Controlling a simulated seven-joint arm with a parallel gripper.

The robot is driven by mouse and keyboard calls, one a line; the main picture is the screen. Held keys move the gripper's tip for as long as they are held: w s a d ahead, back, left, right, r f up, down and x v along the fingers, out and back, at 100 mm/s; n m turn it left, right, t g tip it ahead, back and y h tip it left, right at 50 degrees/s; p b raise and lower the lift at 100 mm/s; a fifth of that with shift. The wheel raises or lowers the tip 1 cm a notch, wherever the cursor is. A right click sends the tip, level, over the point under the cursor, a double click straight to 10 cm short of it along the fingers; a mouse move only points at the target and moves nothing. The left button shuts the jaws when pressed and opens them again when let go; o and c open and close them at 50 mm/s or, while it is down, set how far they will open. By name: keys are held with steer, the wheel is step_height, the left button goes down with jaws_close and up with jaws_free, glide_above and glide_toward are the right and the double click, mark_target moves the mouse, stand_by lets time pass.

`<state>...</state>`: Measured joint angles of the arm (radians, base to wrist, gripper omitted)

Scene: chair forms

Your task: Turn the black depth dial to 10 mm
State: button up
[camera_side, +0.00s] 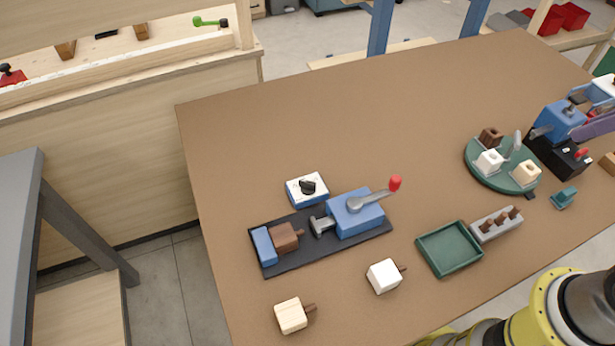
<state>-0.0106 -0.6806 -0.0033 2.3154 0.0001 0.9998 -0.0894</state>
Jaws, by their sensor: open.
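The black depth dial (308,187) sits on the white top face of a small blue-sided box (294,196), just behind the clamp fixture. Marks on the white face are too small to read, so I cannot tell which value the dial points to. My gripper is not in view. Only part of my yellow and black arm shows at the lower right corner, well away from the dial.
Beside the box, a blue clamp (356,216) with a red-tipped lever (395,184) holds a brown block (284,238) on a dark base. Nearby are loose blocks (384,276), a green tray (450,250), and a green turntable (475,165). The table's back left is clear.

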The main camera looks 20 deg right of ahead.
steer(key=w+a+r+n+g, duration=0.1)
steer(key=w+a+r+n, duration=0.2)
steer(key=w, duration=0.6)
steer(key=w+a+r+n+g, duration=0.1)
steer(key=w+a+r, duration=0.2)
steer(key=w+a, duration=0.45)
steer(key=n+g, duration=0.4)
steer(key=n, duration=0.1)
glide_above(308, 181)
step_height(308, 181, down, 20)
step_height(308, 181, down, 14)
steer(key=shift+r, duration=0.15)
jaws_close()
